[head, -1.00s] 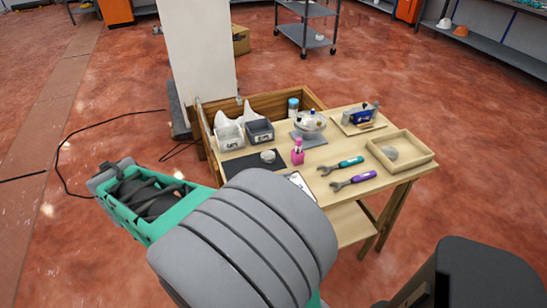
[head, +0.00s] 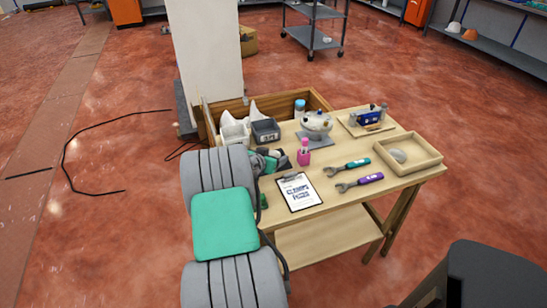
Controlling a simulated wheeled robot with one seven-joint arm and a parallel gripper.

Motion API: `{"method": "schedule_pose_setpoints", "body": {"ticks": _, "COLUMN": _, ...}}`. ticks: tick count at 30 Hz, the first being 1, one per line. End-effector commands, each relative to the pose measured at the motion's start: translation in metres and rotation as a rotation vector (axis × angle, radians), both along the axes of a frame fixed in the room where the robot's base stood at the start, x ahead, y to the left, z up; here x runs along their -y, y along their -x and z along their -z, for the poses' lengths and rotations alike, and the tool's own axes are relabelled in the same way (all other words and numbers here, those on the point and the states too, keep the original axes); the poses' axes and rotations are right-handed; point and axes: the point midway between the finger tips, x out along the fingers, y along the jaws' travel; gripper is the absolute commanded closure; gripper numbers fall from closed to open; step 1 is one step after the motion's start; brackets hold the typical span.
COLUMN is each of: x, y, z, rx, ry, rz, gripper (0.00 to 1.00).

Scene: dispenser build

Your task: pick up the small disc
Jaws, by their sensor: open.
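The wooden workbench (head: 330,190) stands ahead. My gripper (head: 270,160) is low over the left part of the bench top, partly hidden behind my own arm. It is open, though its fingertips are hard to make out. The small pale disc and the dark mat it lay on are hidden behind my arm and gripper now, so I cannot tell whether the disc lies between the fingers. A grey rounded piece (head: 398,155) lies in the wooden tray (head: 425,165) at the right.
Near the gripper are a white bin (head: 234,132), a dark bin (head: 266,130), a pink bottle (head: 304,153) and a domed device (head: 316,122). A clipboard (head: 299,192), a green-handled wrench (head: 347,167) and a purple-handled wrench (head: 360,183) lie in front. A blue device (head: 370,118) stands at the back.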

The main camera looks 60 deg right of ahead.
Motion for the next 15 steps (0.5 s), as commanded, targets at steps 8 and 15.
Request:
{"method": "schedule_pose_setpoints", "body": {"ticks": 8, "x": -0.0003, "y": -0.0005, "z": -0.0009, "rx": 0.000, "ry": 0.000, "rz": -0.001, "gripper": 0.37}}
{"method": "schedule_pose_setpoints", "body": {"ticks": 15, "x": -0.0005, "y": -0.0005, "z": -0.0010, "rx": 0.000, "ry": 0.000, "rz": -0.001, "gripper": 0.56}}
